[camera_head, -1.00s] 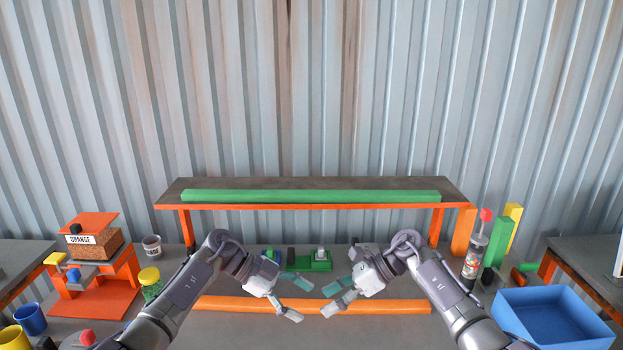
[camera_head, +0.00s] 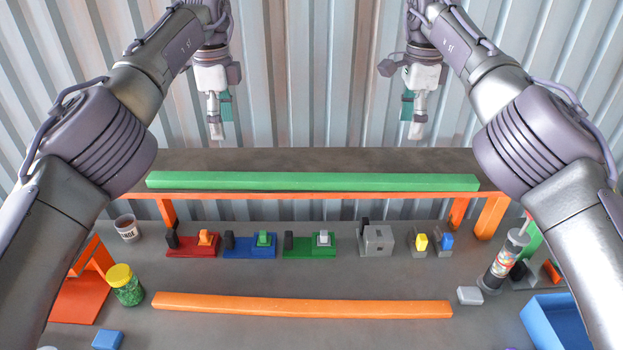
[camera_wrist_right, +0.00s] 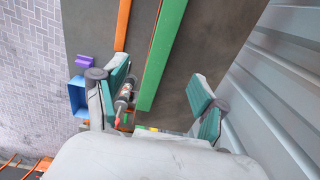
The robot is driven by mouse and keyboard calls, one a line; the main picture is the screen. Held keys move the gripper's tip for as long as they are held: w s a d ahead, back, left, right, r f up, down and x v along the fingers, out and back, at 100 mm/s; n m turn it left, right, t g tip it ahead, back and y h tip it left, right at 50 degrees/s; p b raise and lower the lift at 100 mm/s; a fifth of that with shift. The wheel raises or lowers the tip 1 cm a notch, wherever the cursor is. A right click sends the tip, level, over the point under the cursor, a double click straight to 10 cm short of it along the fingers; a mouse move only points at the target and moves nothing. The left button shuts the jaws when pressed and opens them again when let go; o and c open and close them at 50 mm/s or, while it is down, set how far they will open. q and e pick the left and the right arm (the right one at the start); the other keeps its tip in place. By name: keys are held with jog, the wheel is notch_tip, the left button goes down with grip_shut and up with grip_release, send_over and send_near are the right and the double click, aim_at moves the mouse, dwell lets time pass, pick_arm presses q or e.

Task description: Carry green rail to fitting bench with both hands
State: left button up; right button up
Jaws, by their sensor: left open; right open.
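The long green rail (camera_head: 312,181) lies lengthwise on the raised grey shelf (camera_head: 320,160) with orange legs. It also shows in the right wrist view (camera_wrist_right: 162,55), running away below the fingers. My left gripper (camera_head: 216,120) hangs fingers-down above the shelf, left of centre, open and empty. My right gripper (camera_head: 415,118) hangs likewise, right of centre. Its fingers are wide apart and empty in the wrist view (camera_wrist_right: 158,95). Both grippers look clear of the rail. The grey bench top (camera_head: 320,332) stretches below the shelf; I cannot tell if it is the fitting bench.
A slightly bowed orange rail (camera_head: 300,305) lies along the bench front. Behind it stand several small coloured fixtures, such as a red one (camera_head: 190,250) and a grey block (camera_head: 377,241). A green jar (camera_head: 125,288) is left; a blue bin (camera_head: 553,325) is right. Corrugated wall stands behind.

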aim_at(234, 176)
pick_arm(q)
jog(key=f, duration=1.4)
jog(key=shift+w+d, duration=0.1)
jog(key=shift+w, duration=0.25)
pick_arm(e)
jog(key=f, duration=1.4)
jog(key=shift+w, duration=0.3)
pick_arm(q)
grip_shut()
pick_arm(e)
grip_shut()
